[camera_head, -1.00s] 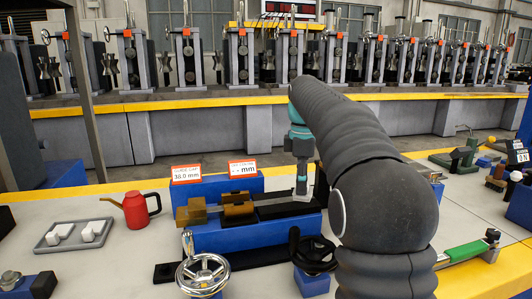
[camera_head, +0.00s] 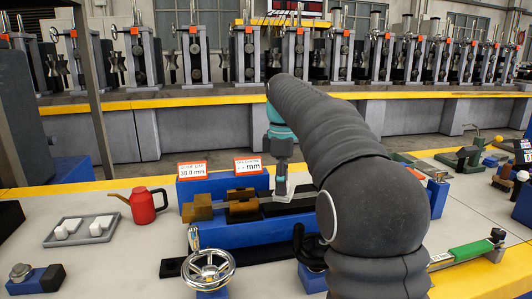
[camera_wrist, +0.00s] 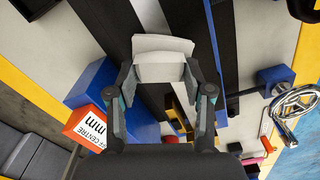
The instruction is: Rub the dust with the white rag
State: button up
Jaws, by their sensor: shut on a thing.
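My gripper (camera_head: 280,186) points down over the blue fixture (camera_head: 235,236) on the bench. In the wrist view my gripper (camera_wrist: 167,84) is shut on the white rag (camera_wrist: 163,47), which lies between its two fingers. The rag's pale edge also shows under the fingertips in the head view (camera_head: 281,196), low over the dark rail to the right of the brass blocks (camera_head: 242,211). It seems to touch the rail, but I cannot be sure. I cannot make out the dust; the rag and arm hide part of the rail.
A handwheel (camera_head: 208,270) stands in front of the fixture, and two signs (camera_head: 192,171) stand behind it. A red can (camera_head: 145,206) and a grey tray (camera_head: 83,230) with white pieces are at left. A green-handled tool (camera_head: 470,250) lies at right.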

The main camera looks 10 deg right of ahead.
jog(key=shift+a, duration=1.9)
notch_tip(320, 180, up, 8)
jog(key=shift+s+d, duration=0.1)
